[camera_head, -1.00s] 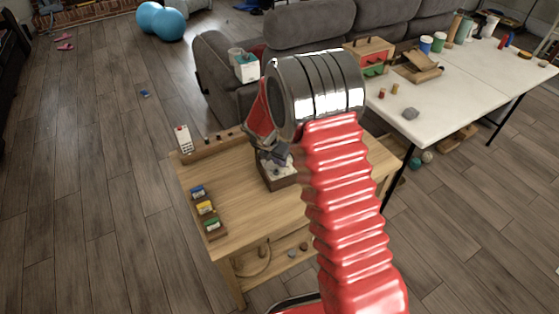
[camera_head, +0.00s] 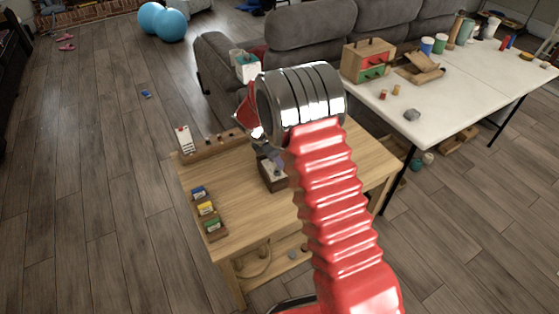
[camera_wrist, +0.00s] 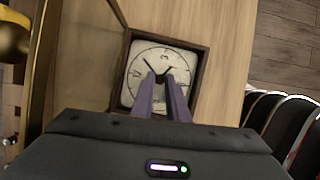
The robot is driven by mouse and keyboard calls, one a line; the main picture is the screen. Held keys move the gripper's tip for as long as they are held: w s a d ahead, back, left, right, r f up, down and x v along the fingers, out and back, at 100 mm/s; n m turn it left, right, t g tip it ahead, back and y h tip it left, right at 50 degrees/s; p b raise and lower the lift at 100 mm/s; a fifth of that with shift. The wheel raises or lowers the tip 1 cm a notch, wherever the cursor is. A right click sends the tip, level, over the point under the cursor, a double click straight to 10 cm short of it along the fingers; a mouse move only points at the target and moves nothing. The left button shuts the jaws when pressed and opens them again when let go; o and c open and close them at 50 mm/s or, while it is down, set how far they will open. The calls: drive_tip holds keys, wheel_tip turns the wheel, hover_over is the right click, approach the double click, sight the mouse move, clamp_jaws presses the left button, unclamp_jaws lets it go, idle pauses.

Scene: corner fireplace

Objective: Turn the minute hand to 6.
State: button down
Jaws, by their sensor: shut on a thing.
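The clock (camera_wrist: 131,97) has a square dark wooden frame and a pale dial with dark marks. It lies face up on the wooden table (camera_head: 240,228). The fingers hide the lower dial. In the head view the clock (camera_head: 272,183) is partly hidden by my gripper (camera_head: 266,160) and arm.
Yellow, blue and green small blocks (camera_head: 206,208) sit in holders along the table's left side. A white card (camera_head: 184,138) stands at the back left corner. A white table (camera_head: 450,100) with several objects stands to the right, a grey sofa (camera_head: 305,40) behind.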

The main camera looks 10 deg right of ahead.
drive_tip(key=c, duration=1.8)
unclamp_jaws()
drive_tip(key=shift+o, duration=0.2)
drive_tip(key=v, duration=1.3)
drive_tip(key=shift+a+r, duration=0.2)
drive_tip(key=shift+r, duration=0.1)
